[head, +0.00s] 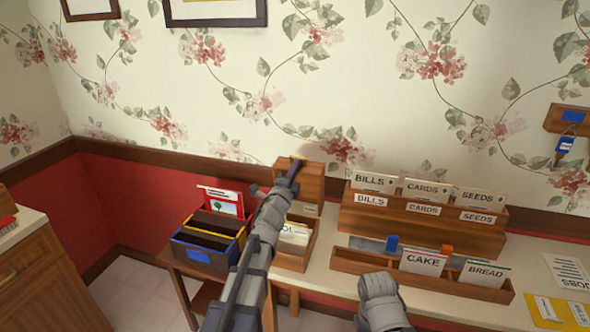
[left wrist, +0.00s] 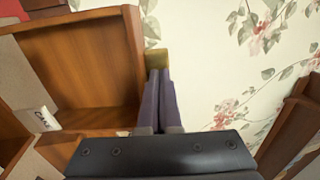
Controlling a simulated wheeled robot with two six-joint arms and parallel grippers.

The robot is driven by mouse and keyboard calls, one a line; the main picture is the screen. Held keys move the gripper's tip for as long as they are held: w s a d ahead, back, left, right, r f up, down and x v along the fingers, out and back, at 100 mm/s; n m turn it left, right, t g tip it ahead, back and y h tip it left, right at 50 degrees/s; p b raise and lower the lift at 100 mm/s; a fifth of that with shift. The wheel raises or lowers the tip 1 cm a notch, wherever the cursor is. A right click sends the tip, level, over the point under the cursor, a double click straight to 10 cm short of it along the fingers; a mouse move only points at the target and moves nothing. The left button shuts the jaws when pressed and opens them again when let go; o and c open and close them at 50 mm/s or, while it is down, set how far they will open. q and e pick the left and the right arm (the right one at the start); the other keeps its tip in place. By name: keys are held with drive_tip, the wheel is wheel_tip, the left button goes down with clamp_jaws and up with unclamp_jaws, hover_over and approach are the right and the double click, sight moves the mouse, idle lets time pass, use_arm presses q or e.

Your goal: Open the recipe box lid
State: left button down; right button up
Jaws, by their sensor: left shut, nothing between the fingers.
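The wooden recipe box (head: 308,257) stands on the counter left of the card racks, with cream cards inside. Its wooden lid (head: 313,184) stands raised at the back of the box, near the wall. My left gripper (head: 295,168) is shut and empty at the lid's upper left part, and my arm hides part of the box. In the left wrist view the shut fingers (left wrist: 159,85) are right beside the edge of a wooden panel that looks like the lid (left wrist: 85,60); I cannot tell if they touch it.
A dark box with blue and yellow edges (head: 200,256) and a red card (head: 222,199) stands left of the recipe box. A tiered rack (head: 420,226) and a low card tray (head: 375,267) stand to the right. The wall is close behind.

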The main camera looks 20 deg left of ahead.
use_arm(q)
drive_tip(key=w, duration=0.5)
drive_tip(key=shift+w+d+r, duration=0.1)
drive_tip(key=shift+w, duration=0.2)
drive_tip(key=shift+s, duration=0.2)
drive_tip(key=s+r+p, duration=0.1)
drive_tip(key=s, duration=1.3)
drive_tip(key=shift+a+r+p, duration=0.25)
drive_tip(key=shift+p, duration=0.1)
